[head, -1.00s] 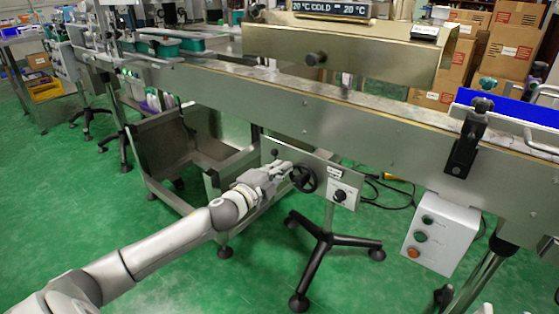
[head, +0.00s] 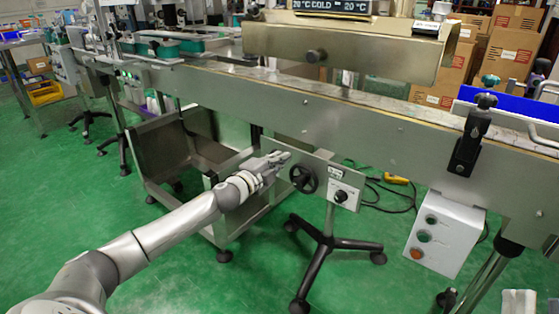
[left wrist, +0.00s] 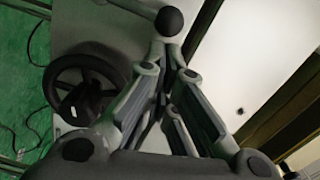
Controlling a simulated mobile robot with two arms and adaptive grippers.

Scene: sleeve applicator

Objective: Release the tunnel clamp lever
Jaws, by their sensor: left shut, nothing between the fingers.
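The clamp lever shows at the top of the left wrist view as a pale rod ending in a black ball knob (left wrist: 170,21). In the head view I cannot make it out; my gripper covers that part of the panel. My left gripper (head: 284,157) is at the steel panel under the conveyor, left of the black handwheel (head: 303,179). In the left wrist view, my left gripper (left wrist: 173,52) is shut and empty. Its fingertips are just below the ball knob; I cannot tell whether they touch it. The steel tunnel hood (head: 350,52) stands over the conveyor. My right gripper is out of view.
The handwheel (left wrist: 86,84) is close to the fingers in the left wrist view. A dial (head: 341,196) sits right of it. A button box (head: 442,236) hangs farther right. A black-legged stand (head: 333,244) is below. A steel bin (head: 175,150) stands behind my arm.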

